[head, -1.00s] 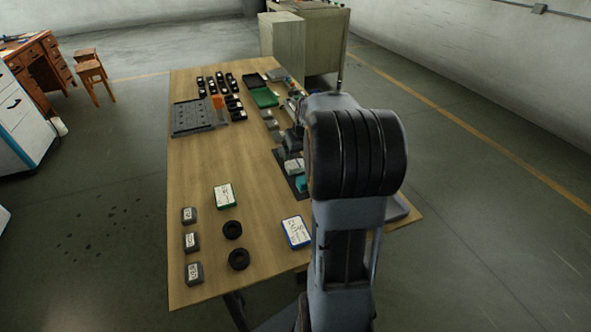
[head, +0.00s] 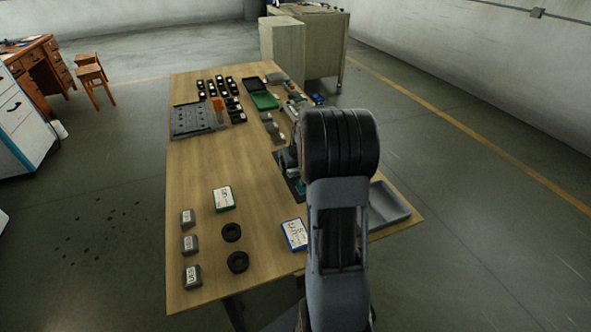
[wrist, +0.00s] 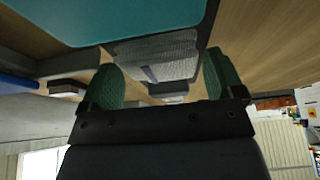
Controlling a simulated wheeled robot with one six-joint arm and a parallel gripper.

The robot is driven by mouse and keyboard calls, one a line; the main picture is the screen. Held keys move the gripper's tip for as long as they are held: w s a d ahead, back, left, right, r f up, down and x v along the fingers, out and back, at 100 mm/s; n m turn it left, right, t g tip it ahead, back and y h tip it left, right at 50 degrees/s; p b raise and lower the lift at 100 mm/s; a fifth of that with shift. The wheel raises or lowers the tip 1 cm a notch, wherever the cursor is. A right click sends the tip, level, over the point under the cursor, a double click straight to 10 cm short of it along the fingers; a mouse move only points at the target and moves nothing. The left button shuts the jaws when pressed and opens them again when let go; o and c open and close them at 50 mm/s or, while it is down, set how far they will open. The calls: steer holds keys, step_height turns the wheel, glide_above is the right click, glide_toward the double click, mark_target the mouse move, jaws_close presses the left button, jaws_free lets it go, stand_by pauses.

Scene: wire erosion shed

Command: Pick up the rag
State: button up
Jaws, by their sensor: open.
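A light grey, woven-looking folded cloth (wrist: 155,57), which looks like the rag, shows in the wrist view between and beyond my fingertips. My gripper (wrist: 162,62) is open, with one green finger pad on each side of the cloth in the picture. I cannot tell whether the pads touch it. A smooth teal item (wrist: 110,18) lies right beside the cloth at the top of the wrist view. In the head view my arm hides the gripper and the cloth.
The wooden table (head: 195,160) holds a grey tray (head: 390,207) right of my arm, a blue-edged labelled box (head: 295,234), a green labelled box (head: 223,198), black rings (head: 238,261) and small grey blocks (head: 192,276). Its left middle is clear.

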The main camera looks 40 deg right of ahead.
steer(key=c, duration=0.7)
steer(key=shift+r, duration=0.15)
steer(key=shift+r, duration=0.5)
step_height(320, 180, up, 2)
steer(key=shift+d+r+p, duration=0.15)
steer(key=shift+r+p, duration=0.1)
steer(key=shift+p, duration=0.05)
steer(key=shift+w+d+r+p, duration=0.4)
steer(key=shift+d+r, duration=1.15)
steer(key=shift+d, duration=0.7)
steer(key=shift+w+d+r+p, duration=0.35)
steer(key=shift+d+r, duration=1.2)
steer(key=shift+d, duration=0.7)
steer(key=shift+w+d+r+p, duration=0.4)
steer(key=shift+d+r, duration=1.15)
steer(key=shift+d, duration=0.7)
